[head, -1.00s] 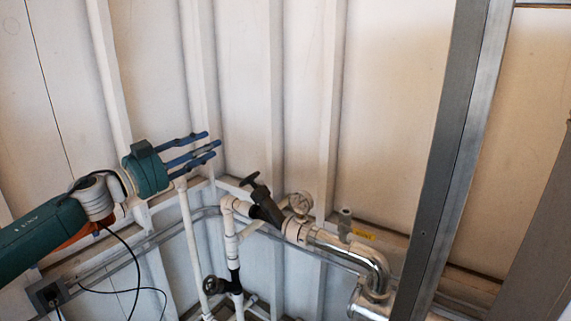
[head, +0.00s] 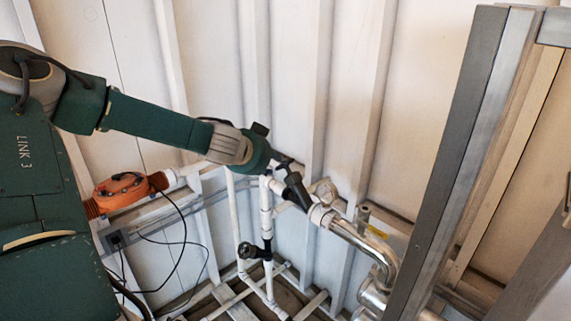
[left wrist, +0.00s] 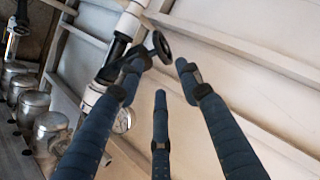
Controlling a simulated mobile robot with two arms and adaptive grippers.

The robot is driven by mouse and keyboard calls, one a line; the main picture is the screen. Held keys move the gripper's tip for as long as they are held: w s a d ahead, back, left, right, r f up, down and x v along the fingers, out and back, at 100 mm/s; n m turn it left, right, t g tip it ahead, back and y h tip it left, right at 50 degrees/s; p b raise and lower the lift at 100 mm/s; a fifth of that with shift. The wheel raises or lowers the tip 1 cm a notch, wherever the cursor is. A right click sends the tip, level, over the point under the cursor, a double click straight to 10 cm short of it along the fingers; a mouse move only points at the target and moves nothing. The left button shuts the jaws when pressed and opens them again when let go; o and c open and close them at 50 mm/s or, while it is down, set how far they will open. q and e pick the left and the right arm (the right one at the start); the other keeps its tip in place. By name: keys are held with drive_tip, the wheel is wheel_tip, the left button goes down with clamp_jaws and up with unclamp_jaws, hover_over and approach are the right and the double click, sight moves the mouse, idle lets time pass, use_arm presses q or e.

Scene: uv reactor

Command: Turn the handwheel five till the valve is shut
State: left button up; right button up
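A dark valve body (head: 295,190) sits on the pipe run beside the wall, and my left gripper (head: 286,165) is right at its upper end, largely covering its handwheel in the head view. In the left wrist view the black handwheel (left wrist: 161,47) shows beside the left fingertip, close to it; I cannot tell whether they touch. The three blue fingers of my left gripper (left wrist: 160,76) are spread, with nothing between them. A second dark handwheel (head: 247,250) is on the lower white pipe. No number is readable on either wheel. My right gripper is not in view.
A round gauge (head: 325,191) stands just right of the valve. A shiny bent pipe (head: 375,245) runs to the lower right. A grey metal post (head: 450,160) crosses the right side. Black cables (head: 180,250) hang at the left from a wall box.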

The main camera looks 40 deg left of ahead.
use_arm(q)
drive_tip(key=shift+x, duration=4.35)
drive_tip(key=shift+w+d, duration=0.1)
drive_tip(key=shift+d, duration=0.1)
drive_tip(key=shift+c, duration=0.5)
clamp_jaws()
